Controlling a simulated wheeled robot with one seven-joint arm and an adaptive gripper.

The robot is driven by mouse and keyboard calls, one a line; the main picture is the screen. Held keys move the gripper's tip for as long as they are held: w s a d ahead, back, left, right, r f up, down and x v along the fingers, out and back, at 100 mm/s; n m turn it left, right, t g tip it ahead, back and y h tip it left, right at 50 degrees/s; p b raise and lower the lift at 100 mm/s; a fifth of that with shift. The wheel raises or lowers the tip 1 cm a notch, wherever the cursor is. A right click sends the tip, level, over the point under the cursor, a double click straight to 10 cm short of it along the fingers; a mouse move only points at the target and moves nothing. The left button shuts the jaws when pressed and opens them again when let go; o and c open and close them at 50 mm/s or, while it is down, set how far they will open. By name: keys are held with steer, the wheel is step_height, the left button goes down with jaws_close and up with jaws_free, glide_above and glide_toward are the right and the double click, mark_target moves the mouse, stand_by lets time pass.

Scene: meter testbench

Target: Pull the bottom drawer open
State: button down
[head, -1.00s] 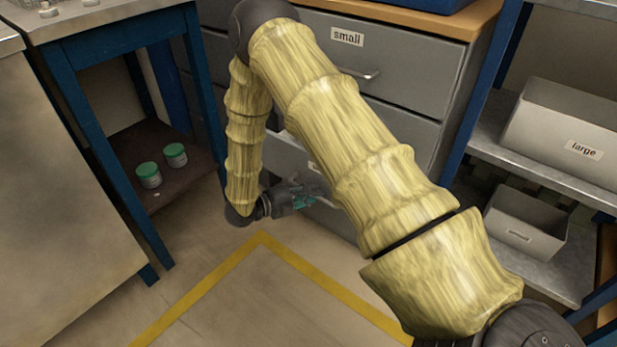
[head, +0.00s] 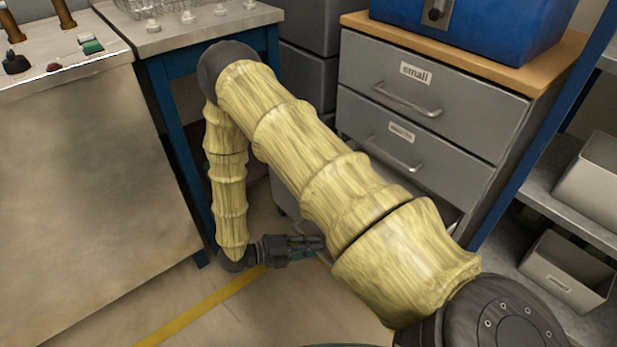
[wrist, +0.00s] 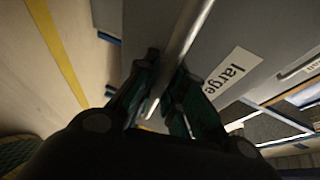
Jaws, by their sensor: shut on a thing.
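The bottom drawer's grey front (wrist: 220,35) carries a "large" label in the wrist view. My gripper (wrist: 168,88) is shut on its metal bar handle (wrist: 185,38), with the bar between the two fingers. In the head view my gripper (head: 308,246) is low in front of the grey cabinet (head: 425,100). The bottom drawer (head: 285,203) stands out from the cabinet there, mostly hidden behind my arm. How far it is out cannot be told exactly. The two drawers above it are shut.
A blue box (head: 475,25) sits on the cabinet's wooden top. A blue-legged table (head: 205,35) and a metal-sided bench (head: 95,190) stand at the left. Shelves with grey bins (head: 562,275) stand at the right. Floor with yellow tape (head: 215,305) lies in front.

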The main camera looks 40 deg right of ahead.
steer(key=shift+a, duration=0.15)
steer(key=c, duration=1.8)
jaws_free()
steer(key=shift+o, duration=0.2)
steer(key=v, duration=1.2)
